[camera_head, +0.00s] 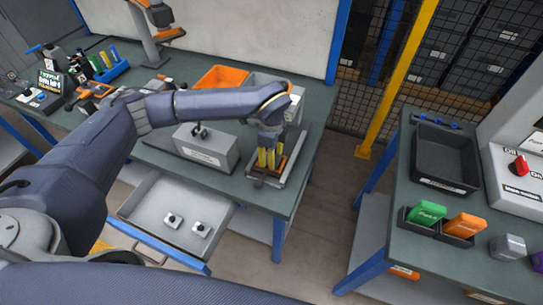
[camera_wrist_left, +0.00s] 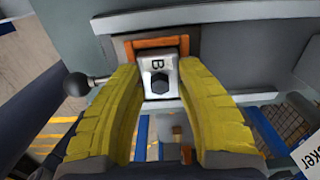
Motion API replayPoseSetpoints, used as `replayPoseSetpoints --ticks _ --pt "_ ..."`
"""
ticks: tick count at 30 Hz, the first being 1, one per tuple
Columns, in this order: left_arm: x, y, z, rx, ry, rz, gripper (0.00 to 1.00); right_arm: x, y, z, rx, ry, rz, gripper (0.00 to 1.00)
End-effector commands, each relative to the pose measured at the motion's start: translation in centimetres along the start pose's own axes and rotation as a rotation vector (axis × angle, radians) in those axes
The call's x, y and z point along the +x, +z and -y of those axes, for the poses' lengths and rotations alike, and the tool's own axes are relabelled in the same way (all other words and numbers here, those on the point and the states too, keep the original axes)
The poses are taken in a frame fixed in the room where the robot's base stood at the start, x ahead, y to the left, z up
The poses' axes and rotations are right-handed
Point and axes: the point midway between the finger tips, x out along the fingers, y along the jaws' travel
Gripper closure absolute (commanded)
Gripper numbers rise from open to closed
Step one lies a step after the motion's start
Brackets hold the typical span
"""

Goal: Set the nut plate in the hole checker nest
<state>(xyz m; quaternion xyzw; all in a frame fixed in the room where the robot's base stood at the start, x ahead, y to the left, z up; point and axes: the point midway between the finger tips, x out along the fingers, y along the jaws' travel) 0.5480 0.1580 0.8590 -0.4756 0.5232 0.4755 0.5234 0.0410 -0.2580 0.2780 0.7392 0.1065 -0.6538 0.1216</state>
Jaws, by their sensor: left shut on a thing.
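My left gripper (camera_head: 266,158) has yellow fingers and reaches down at the right end of the middle bench. In the left wrist view its fingertips (camera_wrist_left: 158,80) are shut on the nut plate (camera_wrist_left: 157,76), a light metal block marked B with a dark hex nut. The plate is at the orange-edged nest (camera_wrist_left: 150,43) of the hole checker (camera_head: 294,160); I cannot tell whether it is fully seated. The fingers and arm hide the plate in the head view. My right gripper is not in view.
A black ball-ended lever (camera_wrist_left: 78,84) is beside the nest. A grey box (camera_head: 207,150) stands left of the gripper. An orange bin (camera_head: 220,77) is behind. A floor gap separates the right bench (camera_head: 400,262).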

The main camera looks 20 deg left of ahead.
Motion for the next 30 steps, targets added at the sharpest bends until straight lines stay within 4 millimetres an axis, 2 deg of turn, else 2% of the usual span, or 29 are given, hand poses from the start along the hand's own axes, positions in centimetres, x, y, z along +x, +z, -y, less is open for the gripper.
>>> replayPoseSetpoints --ticks 10,11,15,25,30 --pt "0.3 0.0 0.0 0.001 0.000 0.000 1.00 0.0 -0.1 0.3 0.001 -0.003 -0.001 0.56" --pt "0.2 0.0 0.0 0.001 0.000 0.000 0.58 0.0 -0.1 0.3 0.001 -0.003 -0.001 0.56" --pt "0.2 0.0 0.0 0.001 0.000 0.000 0.42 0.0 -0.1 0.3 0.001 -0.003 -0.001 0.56" --pt "-0.1 0.0 0.0 0.001 -0.001 0.000 0.42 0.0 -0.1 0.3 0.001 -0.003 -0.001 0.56" --pt "-2.1 0.0 0.1 0.002 -0.003 0.000 0.42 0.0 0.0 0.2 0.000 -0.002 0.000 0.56"
